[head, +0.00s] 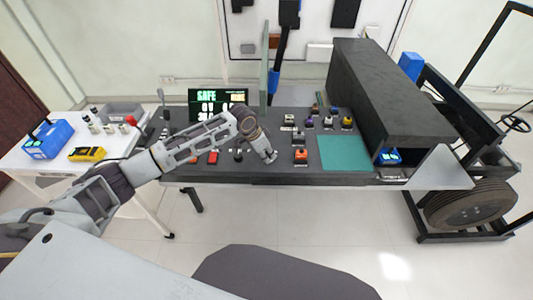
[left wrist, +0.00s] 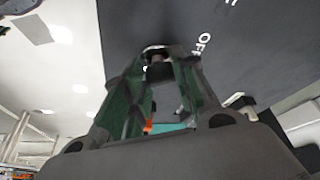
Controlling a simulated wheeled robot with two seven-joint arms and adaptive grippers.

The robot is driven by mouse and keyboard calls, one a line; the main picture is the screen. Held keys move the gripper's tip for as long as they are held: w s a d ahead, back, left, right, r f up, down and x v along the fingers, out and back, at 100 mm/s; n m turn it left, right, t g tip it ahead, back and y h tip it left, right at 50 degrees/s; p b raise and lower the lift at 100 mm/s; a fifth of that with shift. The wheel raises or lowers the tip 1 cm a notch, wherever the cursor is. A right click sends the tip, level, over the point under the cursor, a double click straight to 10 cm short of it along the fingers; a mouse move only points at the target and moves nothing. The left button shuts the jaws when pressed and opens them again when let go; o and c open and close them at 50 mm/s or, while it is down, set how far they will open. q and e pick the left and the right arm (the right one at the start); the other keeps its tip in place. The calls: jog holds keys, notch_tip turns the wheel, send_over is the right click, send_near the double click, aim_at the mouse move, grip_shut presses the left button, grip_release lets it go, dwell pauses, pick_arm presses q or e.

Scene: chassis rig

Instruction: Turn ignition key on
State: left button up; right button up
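My left gripper (head: 270,157) reaches in from the left and points down at the dark control panel (head: 270,178), near its front edge. In the left wrist view, the two fingers (left wrist: 162,62) slope in towards each other close to the panel surface. A small dark part with a pale rounded edge shows at the fingertips. I cannot tell whether it is the ignition key or whether the fingers press on it. The key is not clearly seen in the head view. My right gripper is out of view.
A display (head: 217,103) reading SAFE stands behind the arm. Several coloured switch blocks (head: 346,122), an orange one (head: 300,157) and a teal mat (head: 345,153) lie right of the gripper. A clear upright panel (head: 264,70) stands behind. A white side table (head: 60,160) is left.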

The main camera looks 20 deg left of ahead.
pick_arm(q)
jog(key=shift+c, duration=1.2)
jog(key=shift+o, duration=0.2)
